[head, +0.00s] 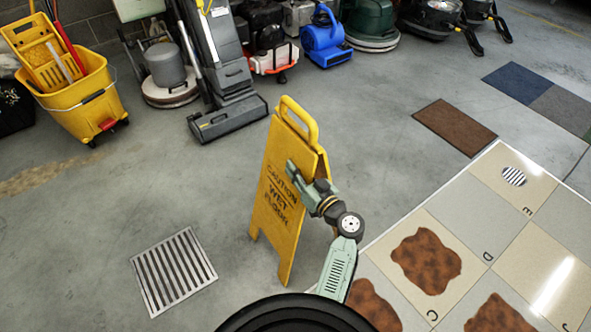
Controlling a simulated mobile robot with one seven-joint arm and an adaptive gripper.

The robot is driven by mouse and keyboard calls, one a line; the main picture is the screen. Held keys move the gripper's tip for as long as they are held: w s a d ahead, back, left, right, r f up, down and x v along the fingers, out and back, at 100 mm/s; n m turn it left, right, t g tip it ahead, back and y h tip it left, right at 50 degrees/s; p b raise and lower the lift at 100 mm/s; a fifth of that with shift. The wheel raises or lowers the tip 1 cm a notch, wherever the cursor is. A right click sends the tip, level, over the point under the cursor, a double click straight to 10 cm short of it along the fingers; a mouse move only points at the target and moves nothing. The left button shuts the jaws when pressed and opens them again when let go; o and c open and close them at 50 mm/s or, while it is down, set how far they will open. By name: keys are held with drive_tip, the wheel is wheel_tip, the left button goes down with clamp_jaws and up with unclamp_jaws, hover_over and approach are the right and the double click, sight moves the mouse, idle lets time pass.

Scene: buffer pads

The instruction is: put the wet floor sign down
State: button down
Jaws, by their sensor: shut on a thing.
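The yellow wet floor sign (272,199) stands upright in the middle of the head view, with "CAUTION WET FLOOR" on its face and a loop handle on top. My gripper (293,172) is at the sign's upper right part, shut on the sign. My arm reaches it from the lower right. The fingertips are small, and the exact grip is partly hidden. I cannot tell whether the sign's feet touch the grey concrete floor (190,210).
A metal floor drain (173,270) lies left of the sign. A tiled patch with brown stains (426,262) and letters is at right, with a brown mat (455,128) behind it. A yellow mop bucket (75,95), an upright cleaner (225,75) and a blue blower (324,42) line the back.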

drive_tip(key=shift+f+b, duration=0.35)
drive_tip(key=shift+f, duration=0.05)
drive_tip(key=c, duration=1.9)
unclamp_jaws()
drive_tip(key=shift+f, duration=0.2)
drive_tip(key=shift+c, duration=0.2)
drive_tip(key=shift+o, duration=1.3)
drive_tip(key=shift+r, duration=0.2)
drive_tip(key=shift+r, duration=0.15)
drive_tip(key=shift+r+p, duration=0.3)
drive_tip(key=shift+p, duration=0.35)
drive_tip(key=shift+s+d, duration=0.15)
drive_tip(key=b+v, duration=0.2)
drive_tip(key=v, duration=0.9)
drive_tip(key=shift+s+d, duration=0.15)
drive_tip(key=shift+s, duration=0.1)
